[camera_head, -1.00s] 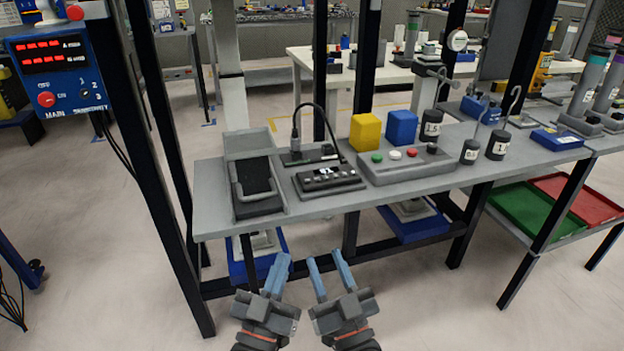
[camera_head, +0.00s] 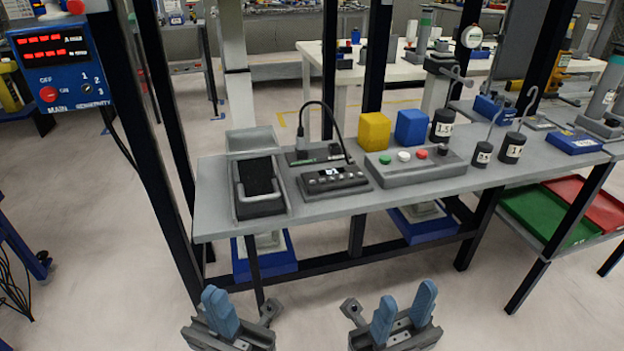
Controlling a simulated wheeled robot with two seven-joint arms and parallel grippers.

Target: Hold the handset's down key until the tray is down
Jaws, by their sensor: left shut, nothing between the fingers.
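A dark keypad box (camera_head: 334,180) with a small lit display and a row of pale keys, which looks like the handset, lies on the grey bench. I cannot read its key marks. Left of it, a grey tray-like holder (camera_head: 284,193) with a black pad (camera_head: 259,177) and a U-shaped handle rests on the bench; I cannot tell for sure that this is the tray. My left gripper (camera_head: 217,298) is shut and empty, low in front of the bench. My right gripper (camera_head: 406,300) is open and empty, lower right. Both are apart from the bench.
A grey box (camera_head: 420,172) with green, white and red buttons sits right of the keypad. Dark posts (camera_head: 150,150) frame the bench. A blue control box (camera_head: 60,68) hangs at left.

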